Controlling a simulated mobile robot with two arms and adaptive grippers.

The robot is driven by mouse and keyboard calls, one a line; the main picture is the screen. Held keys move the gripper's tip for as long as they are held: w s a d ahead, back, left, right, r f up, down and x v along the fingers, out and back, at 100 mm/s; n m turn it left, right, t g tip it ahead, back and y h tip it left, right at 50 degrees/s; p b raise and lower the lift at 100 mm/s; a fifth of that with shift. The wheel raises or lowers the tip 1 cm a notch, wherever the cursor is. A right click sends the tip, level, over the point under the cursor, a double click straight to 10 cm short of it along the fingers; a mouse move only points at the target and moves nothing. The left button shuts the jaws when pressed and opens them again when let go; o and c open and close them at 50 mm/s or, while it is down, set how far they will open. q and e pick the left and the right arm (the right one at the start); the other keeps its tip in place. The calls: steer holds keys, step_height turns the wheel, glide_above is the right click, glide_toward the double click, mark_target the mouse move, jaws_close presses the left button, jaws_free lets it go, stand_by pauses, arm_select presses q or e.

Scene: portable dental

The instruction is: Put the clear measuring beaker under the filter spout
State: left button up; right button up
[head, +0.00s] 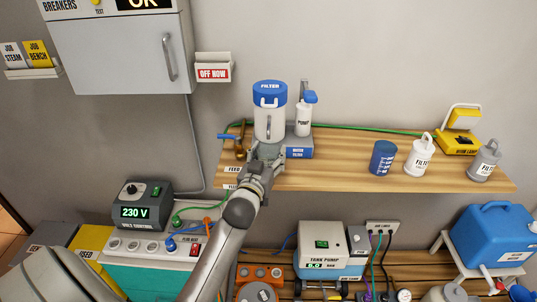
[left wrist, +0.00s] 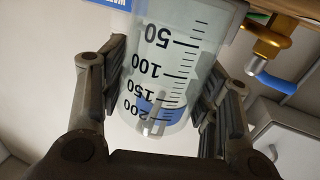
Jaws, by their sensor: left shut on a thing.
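The clear measuring beaker (left wrist: 165,75) fills the middle of the left wrist view, with black marks from 50 to 200 and a blue patch near the 200 mark. My left gripper (head: 264,152) is shut on its sides. In the head view the gripper is at the wooden shelf, just in front of and below the white filter (head: 269,120) with its blue lid. The beaker is mostly hidden there by the gripper. The filter spout cannot be made out, so I cannot tell whether the beaker is under it. My right gripper is not in view.
A brass valve (left wrist: 272,42) with a blue handle is close beside the beaker. A white pump (head: 303,118) stands right of the filter on the shelf (head: 340,170). A blue cup (head: 383,158) and white filter cartridge (head: 419,157) stand farther right. A green hose runs along the back.

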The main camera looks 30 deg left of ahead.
arm_select(q)
steer(key=shift+f, duration=0.4)
steer(key=o, duration=1)
steer(key=shift+c, duration=0.2)
steer(key=shift+s, duration=0.1)
